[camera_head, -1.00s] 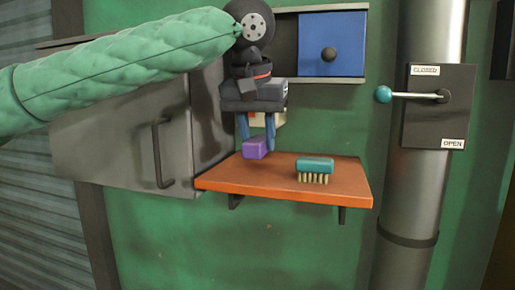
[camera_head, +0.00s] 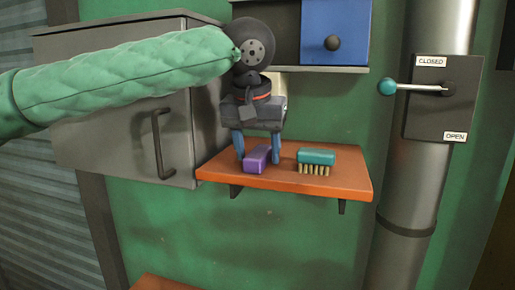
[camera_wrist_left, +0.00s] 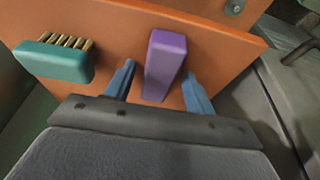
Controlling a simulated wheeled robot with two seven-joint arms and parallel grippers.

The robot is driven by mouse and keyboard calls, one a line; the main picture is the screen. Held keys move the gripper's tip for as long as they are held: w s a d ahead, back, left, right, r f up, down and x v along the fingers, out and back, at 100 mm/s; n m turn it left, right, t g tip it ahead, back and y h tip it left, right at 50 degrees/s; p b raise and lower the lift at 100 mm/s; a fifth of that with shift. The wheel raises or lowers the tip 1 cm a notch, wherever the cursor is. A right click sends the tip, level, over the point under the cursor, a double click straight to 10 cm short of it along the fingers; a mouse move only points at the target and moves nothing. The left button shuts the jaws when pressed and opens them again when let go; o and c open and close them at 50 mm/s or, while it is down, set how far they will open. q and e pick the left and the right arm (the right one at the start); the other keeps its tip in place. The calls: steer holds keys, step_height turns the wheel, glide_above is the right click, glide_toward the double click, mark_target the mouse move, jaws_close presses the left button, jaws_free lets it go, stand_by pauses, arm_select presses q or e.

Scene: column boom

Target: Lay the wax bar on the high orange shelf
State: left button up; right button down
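The purple wax bar (camera_head: 257,159) lies on the high orange shelf (camera_head: 290,181), left of the brush. My left gripper (camera_head: 257,152) points down over the shelf with its blue fingers spread on either side of the bar. In the left wrist view the wax bar (camera_wrist_left: 165,60) sits between the fingertips (camera_wrist_left: 158,75), with a narrow gap on each side, so the gripper is open. The orange shelf (camera_wrist_left: 215,55) shows beneath the bar there. My right gripper is in neither view.
A teal brush (camera_head: 316,158) stands bristles down on the shelf, right of the bar. A grey cabinet (camera_head: 120,120) is at the left, a blue sliding door (camera_head: 335,30) above, and a pipe with a lever (camera_head: 415,88) at the right. Another orange surface (camera_head: 160,283) shows low down.

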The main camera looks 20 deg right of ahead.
mark_target(255, 155)
arm_select(q)
steer(key=shift+s, duration=0.1)
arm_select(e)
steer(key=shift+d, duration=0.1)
arm_select(q)
steer(key=shift+r, duration=0.3)
steer(key=b+v, duration=0.3)
steer(key=v, duration=0.2)
steer(key=shift+s+a+r, duration=0.1)
steer(key=shift+s+r, duration=0.05)
steer(key=shift+r, duration=0.15)
steer(key=d+b+v, duration=0.1)
steer(key=b+v, duration=0.1)
steer(key=v, duration=0.4)
steer(key=shift+a, duration=0.45)
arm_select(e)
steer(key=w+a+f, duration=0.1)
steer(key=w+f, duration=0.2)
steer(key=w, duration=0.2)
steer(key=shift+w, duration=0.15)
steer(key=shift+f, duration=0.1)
